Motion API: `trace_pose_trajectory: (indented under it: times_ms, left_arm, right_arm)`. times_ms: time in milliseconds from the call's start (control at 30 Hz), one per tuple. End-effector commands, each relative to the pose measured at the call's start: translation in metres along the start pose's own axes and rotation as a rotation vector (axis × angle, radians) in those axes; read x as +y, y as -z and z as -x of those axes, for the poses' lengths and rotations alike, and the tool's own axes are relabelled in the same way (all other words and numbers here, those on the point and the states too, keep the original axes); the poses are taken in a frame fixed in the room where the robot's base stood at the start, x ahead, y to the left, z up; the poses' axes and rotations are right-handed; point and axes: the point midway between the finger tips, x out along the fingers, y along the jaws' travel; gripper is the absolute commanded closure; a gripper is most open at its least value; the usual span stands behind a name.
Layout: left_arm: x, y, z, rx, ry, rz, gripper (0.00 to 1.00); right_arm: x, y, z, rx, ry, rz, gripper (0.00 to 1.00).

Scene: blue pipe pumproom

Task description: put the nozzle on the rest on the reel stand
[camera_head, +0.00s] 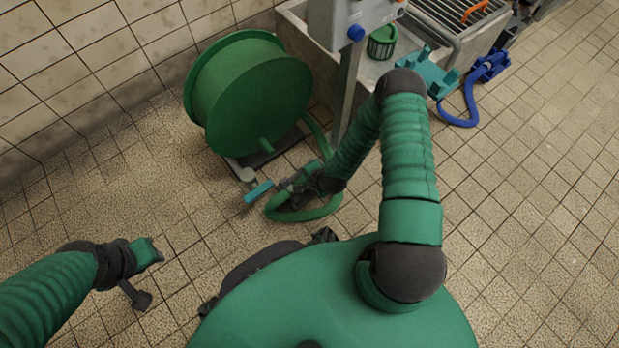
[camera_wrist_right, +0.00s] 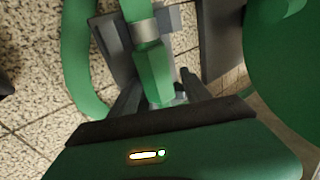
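The nozzle (camera_wrist_right: 152,68) is a green faceted body with a silver collar, seen in the right wrist view between the grey fingers of my right gripper (camera_wrist_right: 150,45). The fingers appear shut on it. In the head view my right gripper (camera_head: 298,182) is low, beside the reel stand (camera_head: 268,150). The rest cannot be clearly made out; a grey round fitting (camera_head: 248,176) stands at the stand's front. A teal bar (camera_head: 258,191) lies just left of the gripper; I cannot tell whether it is part of the nozzle. My left gripper (camera_head: 148,272) is over bare floor, apparently empty.
The green hose reel (camera_head: 255,90) stands near the tiled wall. A green hose (camera_head: 310,213) loops under my right gripper. A grey post (camera_head: 346,95) carries a control box (camera_head: 350,15) by the trough (camera_head: 298,18). A blue hose (camera_head: 462,115) lies at right. Floor at left is clear.

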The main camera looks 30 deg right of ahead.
Motion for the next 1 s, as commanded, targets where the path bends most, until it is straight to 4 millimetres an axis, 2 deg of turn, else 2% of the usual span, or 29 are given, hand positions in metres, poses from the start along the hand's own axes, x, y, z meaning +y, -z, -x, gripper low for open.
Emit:
trace_pose_trajectory:
  times_ms: [333, 467, 567, 800, 1000]
  left_arm:
    - [0.0, 0.0, -0.001, 0.0, 0.0, 0.0, 0.67]
    - [0.0, 0.002, 0.007, 0.0, 0.0, 0.0, 0.67]
    - [0.0, 0.006, 0.024, 0.0, 0.0, 0.0, 0.67]
    - [0.0, 0.017, 0.072, 0.0, 0.0, 0.0, 0.67]
    - [0.0, 0.023, 0.098, 0.0, 0.0, 0.0, 0.67]
  right_arm:
    - [0.007, 0.0, -0.001, -0.002, -0.015, -0.002, 0.35]
    - [0.006, 0.0, 0.009, -0.002, -0.016, -0.003, 0.35]
    - [0.002, 0.0, 0.031, -0.001, -0.014, -0.003, 0.35]
    - [-0.002, 0.001, 0.104, -0.001, -0.009, -0.003, 0.35]
    - [-0.001, 0.001, 0.152, 0.0, -0.006, -0.001, 0.35]
